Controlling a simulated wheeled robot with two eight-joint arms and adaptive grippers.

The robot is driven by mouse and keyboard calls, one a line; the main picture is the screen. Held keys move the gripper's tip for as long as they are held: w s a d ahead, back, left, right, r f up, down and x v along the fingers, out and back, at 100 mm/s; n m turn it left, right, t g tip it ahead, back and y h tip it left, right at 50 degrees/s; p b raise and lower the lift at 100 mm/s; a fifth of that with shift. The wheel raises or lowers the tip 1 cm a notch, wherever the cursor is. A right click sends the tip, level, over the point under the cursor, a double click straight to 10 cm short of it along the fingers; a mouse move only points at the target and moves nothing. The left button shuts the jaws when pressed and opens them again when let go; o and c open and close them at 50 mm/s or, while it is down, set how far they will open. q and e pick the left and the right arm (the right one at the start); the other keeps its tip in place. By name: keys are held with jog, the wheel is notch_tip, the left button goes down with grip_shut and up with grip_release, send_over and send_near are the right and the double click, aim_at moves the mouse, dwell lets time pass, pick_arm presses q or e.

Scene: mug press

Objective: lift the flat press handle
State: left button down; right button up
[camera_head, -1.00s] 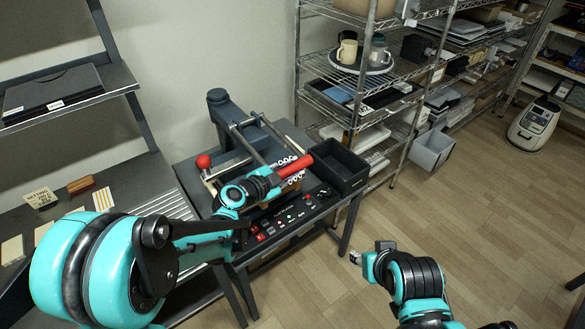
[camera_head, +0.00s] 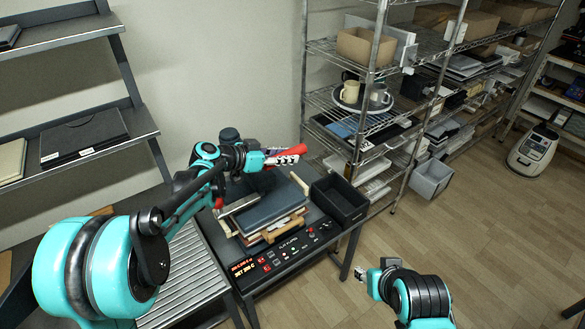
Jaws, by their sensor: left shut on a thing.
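The flat press (camera_head: 262,206) stands on a dark table in the middle of the view, with its raised end toward the wall. Its red handle (camera_head: 295,149) is up high, well above the press bed. My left gripper (camera_head: 284,159) is shut on the red handle near the wall; the arm partly hides the press's rear. A dark plate lies over light wooden pieces on the bed. The control panel (camera_head: 284,249) with a lit red display is at the front. My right gripper (camera_head: 362,273) is low at the right, away from the press; its fingers are too small to judge.
A black open bin (camera_head: 339,200) stands right of the press on the table. A wire shelf (camera_head: 345,110) with mugs on a tray is behind it. A dark shelf unit (camera_head: 90,130) is at the left.

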pick_arm(q)
jog(key=w+a+r+n+g+h+p, duration=0.1)
jog(key=w+a+r+n+h+p, duration=0.1)
jog(key=w+a+r+n+p, duration=0.2)
jog(key=w+a+r, duration=0.2)
jog(key=w+r, duration=0.2)
jog(key=w, duration=0.1)
jog(key=shift+a+g, duration=0.35)
jog(key=shift+g, duration=0.05)
jog(key=shift+w, duration=0.15)
jog(key=c, duration=1.3)
grip_release()
jog(key=shift+o, duration=0.6)
jog(key=shift+w+f, duration=0.1)
jog(key=shift+a, duration=0.1)
jog(key=v, duration=1.2)
